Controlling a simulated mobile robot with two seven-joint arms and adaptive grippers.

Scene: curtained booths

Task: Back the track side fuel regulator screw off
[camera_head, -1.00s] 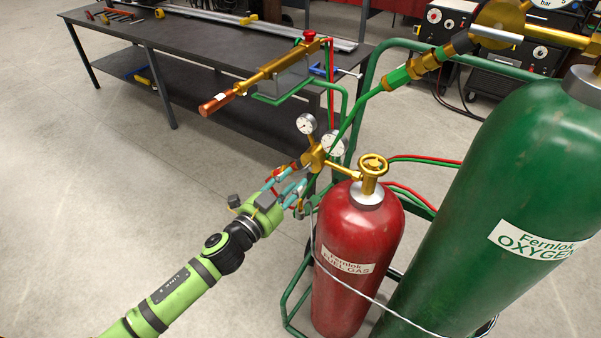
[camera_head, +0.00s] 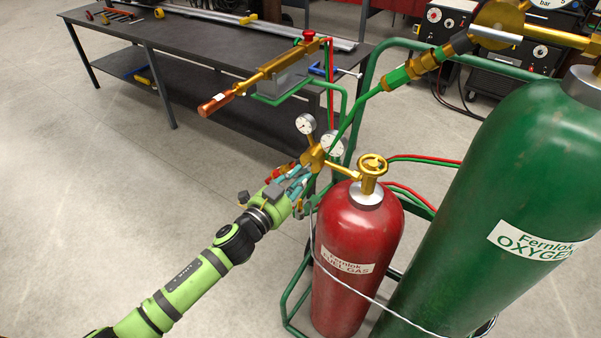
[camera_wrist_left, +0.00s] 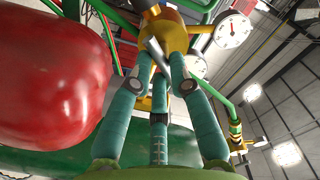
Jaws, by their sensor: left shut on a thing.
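The fuel regulator (camera_head: 314,157) is a brass body with two white gauges on top, beside the valve of the red fuel gas cylinder (camera_head: 354,255). It also shows at the top of the wrist view (camera_wrist_left: 166,33). Its adjusting screw (camera_wrist_left: 157,52) appears as a grey bar at the front of the brass body. My left gripper (camera_head: 299,178) reaches it from the lower left. Its teal fingers are shut on the screw, and they hide most of it in the head view. My right gripper is not in view.
The large green oxygen cylinder (camera_head: 505,210) stands at the right with its own brass regulator (camera_head: 495,25) above. A torch (camera_head: 255,78) rests on the cart's bracket. Green and red hoses run close behind the fuel regulator. The floor at left is clear.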

